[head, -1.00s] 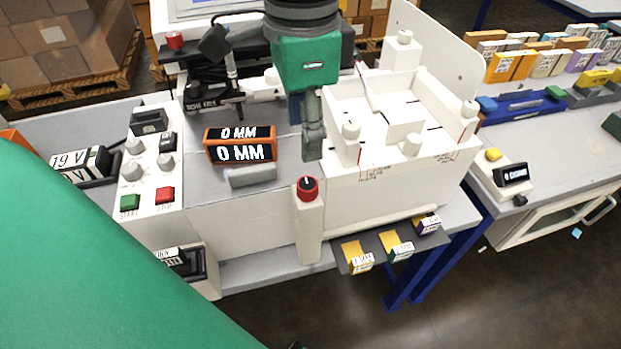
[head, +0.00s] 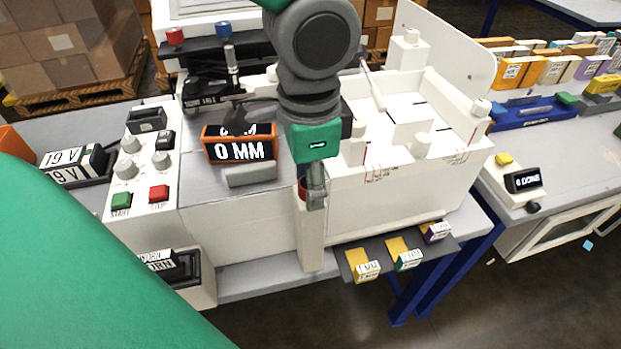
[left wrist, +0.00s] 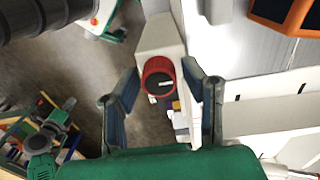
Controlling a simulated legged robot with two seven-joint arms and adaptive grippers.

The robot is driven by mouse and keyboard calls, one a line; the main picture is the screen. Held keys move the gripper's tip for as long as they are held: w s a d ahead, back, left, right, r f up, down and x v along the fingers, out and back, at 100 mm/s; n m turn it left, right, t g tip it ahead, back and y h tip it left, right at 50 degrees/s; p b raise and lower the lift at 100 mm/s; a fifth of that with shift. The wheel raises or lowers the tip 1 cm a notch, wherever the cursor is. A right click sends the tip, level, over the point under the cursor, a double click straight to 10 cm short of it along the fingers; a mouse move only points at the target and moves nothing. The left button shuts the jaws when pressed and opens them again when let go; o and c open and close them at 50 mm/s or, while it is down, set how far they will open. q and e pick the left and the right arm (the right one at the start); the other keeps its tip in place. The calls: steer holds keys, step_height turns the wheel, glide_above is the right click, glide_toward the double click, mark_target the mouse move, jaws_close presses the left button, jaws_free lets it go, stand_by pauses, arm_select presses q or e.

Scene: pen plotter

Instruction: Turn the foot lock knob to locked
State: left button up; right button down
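The foot lock knob is a red knob with a black face and a white pointer mark, on top of a white post (head: 311,240). In the head view only a sliver of red knob (head: 302,188) shows behind my left gripper (head: 316,190). In the left wrist view the knob (left wrist: 158,78) sits between the two fingers of my left gripper (left wrist: 160,72). The fingers stand apart with a gap on each side of the knob. The white mark lies nearly level in that view. No lock labels are readable. My right gripper is in neither view.
An orange display (head: 240,148) reading 0 MM stands left of the post. A control panel (head: 142,165) with grey knobs, green and red buttons is further left. A white walled tray (head: 400,185) is close on the right. A shelf with labelled blocks (head: 408,258) sits low right.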

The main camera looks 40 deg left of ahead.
arm_select(q)
jaws_close()
steer(key=shift+r+m+p, duration=0.25)
steer(key=shift+m+p, duration=0.45)
steer(key=shift+p, duration=0.45)
steer(key=m+p, duration=1)
steer(key=m, duration=0.1)
steer(key=shift+w+m+p, duration=0.1)
steer(key=shift+m+p, duration=0.25)
steer(key=shift+m, duration=0.05)
steer(key=shift+f+m+p, duration=0.1)
steer(key=shift+m+p, duration=1.25)
steer(key=shift+m, duration=0.95)
